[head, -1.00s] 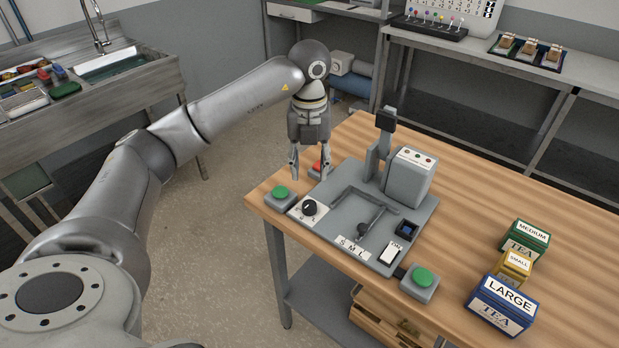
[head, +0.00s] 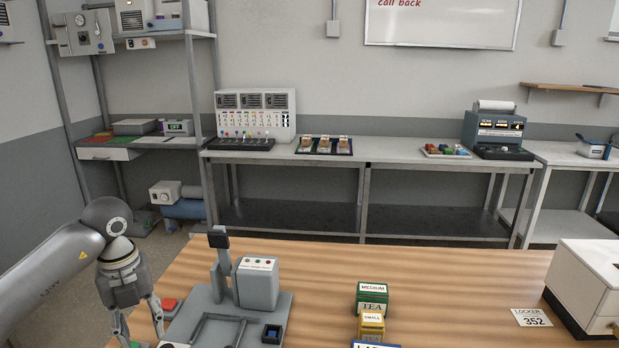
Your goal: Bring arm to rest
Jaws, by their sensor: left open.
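My left arm comes in from the lower left. Its left gripper (head: 140,325) points down at the left edge of the wooden table (head: 430,275), with the two fingers apart and nothing between them. The fingertips are close to the bottom of the picture. A red button (head: 170,306) is just right of the gripper. The grey station (head: 205,318) with an upright post and a box (head: 257,284) stands right of it; its front part is cut off. My right gripper is not in view.
Green (head: 371,297), yellow (head: 372,325) and blue (head: 376,344) tea boxes stand mid-table. A locker card (head: 531,317) and a white cabinet (head: 590,285) are at the right. A long bench (head: 385,156) with panels and trays runs along the back wall. Bare tabletop lies between the tea boxes and the card.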

